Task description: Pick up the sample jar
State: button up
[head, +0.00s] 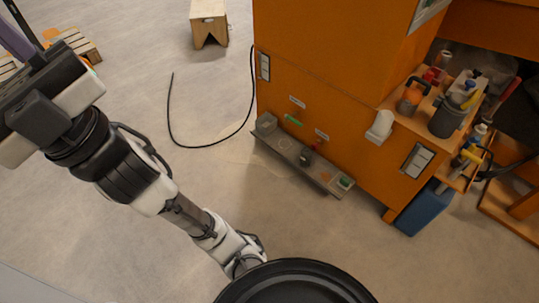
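A low grey ledge (272,143) runs along the foot of the orange cabinet. I cannot tell which of these is the sample jar. My arm crosses the left side of the head view, well away from the ledge. My gripper's fingers cannot be made out, so whether it is open or shut does not show.
The orange cabinet (320,90) fills the middle right. A side shelf holds a dark cup of tools (446,121) and several bottles. A blue bin (424,212) stands below it. A black cable (180,138) and a wooden stool (209,18) are on the otherwise open floor.

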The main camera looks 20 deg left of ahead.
aim_at(305, 156)
jog(key=i+j+z, duration=0.1)
jog(key=z, duration=0.95)
jog(key=j+z, duration=0.7)
jog(key=j, duration=0.25)
jog(key=j+z, duration=0.15)
jog(key=j, duration=0.25)
jog(key=k+j+z, duration=0.1)
jog(key=j, duration=0.3)
jog(key=k+j+z, duration=0.15)
jog(key=j, duration=0.2)
jog(key=k+j+z, duration=0.1)
jog(key=j, duration=0.3)
jog(key=k+j+z, duration=0.15)
jog(key=j, duration=0.2)
jog(key=k+j, duration=0.15)
jog(key=j, duration=0.25)
jog(key=k+j, duration=0.15)
jog(key=j, duration=0.2)
jog(key=k+j, duration=0.15)
jog(key=j, duration=0.25)
jog(key=k+j, duration=0.1)
jog(key=j, duration=0.3)
jog(key=k+j+z, duration=0.1)
jog(key=j, duration=0.25)
jog(key=k, duration=0.05)
